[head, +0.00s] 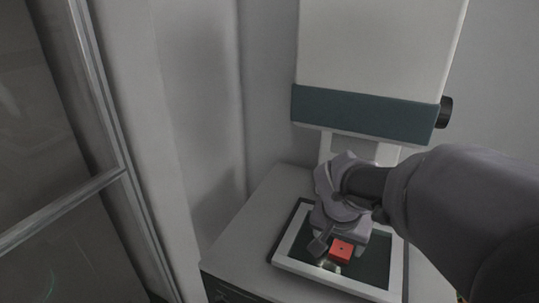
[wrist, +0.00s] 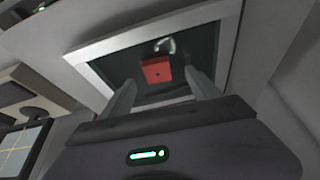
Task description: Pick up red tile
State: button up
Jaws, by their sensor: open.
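The red tile (head: 341,250) is a small red block with a dark dot on its face. It lies over the dark area inside a light-framed tray (head: 322,282). In the wrist view the red tile (wrist: 157,72) shows ahead of my two fingers, roughly between them. My gripper (head: 331,245) is over the tray, just beside and partly above the tile in the head view. The gripper (wrist: 163,85) is open, with nothing between its fingers. I cannot tell the exact height of the fingertips above the tile.
The tray rests on a grey cabinet top (head: 245,240). A white machine with a dark teal band (head: 360,112) and a black knob (head: 444,112) stands behind it, close above my wrist. A metal-framed glass panel (head: 60,215) is at the left. The cabinet top left of the tray is clear.

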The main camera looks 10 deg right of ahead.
aim_at(341, 250)
jog(key=b+x, duration=0.1)
jog(key=x, duration=0.4)
jog(key=shift+w+d+f+b, duration=0.1)
jog(key=shift+d+b, duration=0.25)
jog(key=shift+d, duration=0.1)
jog(key=c, duration=1.4)
